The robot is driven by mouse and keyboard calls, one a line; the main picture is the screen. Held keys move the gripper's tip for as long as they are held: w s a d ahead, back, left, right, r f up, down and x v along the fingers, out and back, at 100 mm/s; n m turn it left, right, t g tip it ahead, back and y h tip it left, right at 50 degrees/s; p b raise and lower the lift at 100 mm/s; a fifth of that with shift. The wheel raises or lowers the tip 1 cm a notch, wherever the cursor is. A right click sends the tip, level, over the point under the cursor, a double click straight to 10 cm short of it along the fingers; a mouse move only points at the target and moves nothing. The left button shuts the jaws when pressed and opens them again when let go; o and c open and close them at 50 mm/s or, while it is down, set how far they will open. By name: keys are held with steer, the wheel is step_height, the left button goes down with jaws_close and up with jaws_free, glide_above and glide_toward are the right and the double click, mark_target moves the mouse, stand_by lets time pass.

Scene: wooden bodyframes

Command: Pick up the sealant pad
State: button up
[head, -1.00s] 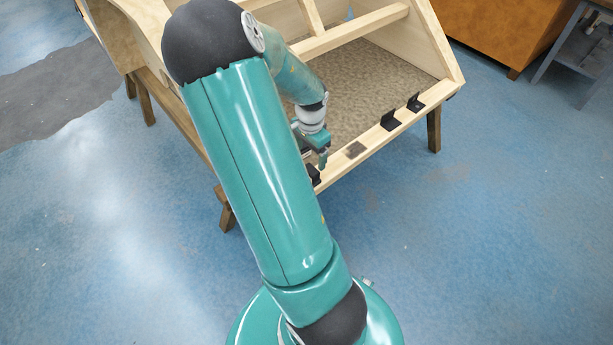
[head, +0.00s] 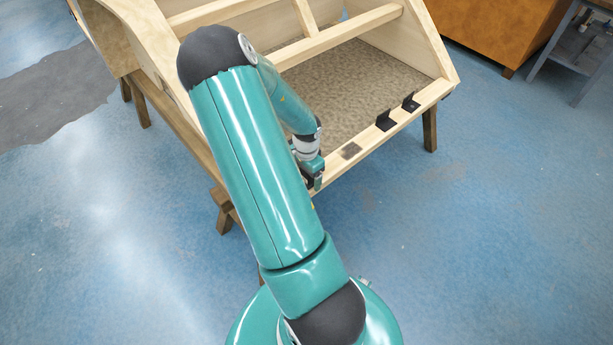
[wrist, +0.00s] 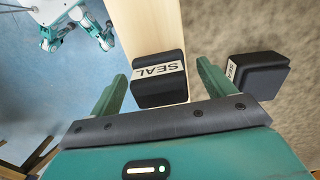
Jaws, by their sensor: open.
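In the wrist view a black sealant pad (wrist: 160,92) with a white band reading SEAL lies on a pale wooden rail. My gripper (wrist: 162,70) is open, with one green finger on each side of this pad. Gaps show between the pad and the fingers. A second black block (wrist: 262,76) with a partly visible white label is to the right, outside the right finger. In the head view my gripper (head: 314,178) is low at the frame's front rail, and the pad is mostly hidden behind my arm.
The wooden frame (head: 440,88) stands on trestle legs, with a brown textured panel inside. An orange cabinet (head: 490,30) stands at the back right. Blue floor is clear in front.

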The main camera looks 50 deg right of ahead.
steer(key=c, duration=1.2)
steer(key=shift+r, duration=0.1)
steer(key=shift+w+r, duration=0.1)
steer(key=shift+r, duration=0.5)
steer(key=shift+s+a+r, duration=1.1)
steer(key=shift+s+r, duration=0.85)
steer(key=shift+s, duration=0.15)
steer(key=shift+s+a+r, duration=1.1)
steer(key=shift+s+r, duration=0.85)
steer(key=shift+s, duration=0.15)
steer(key=shift+s+a+r, duration=1.1)
steer(key=shift+s+r, duration=0.85)
steer(key=shift+s, duration=0.15)
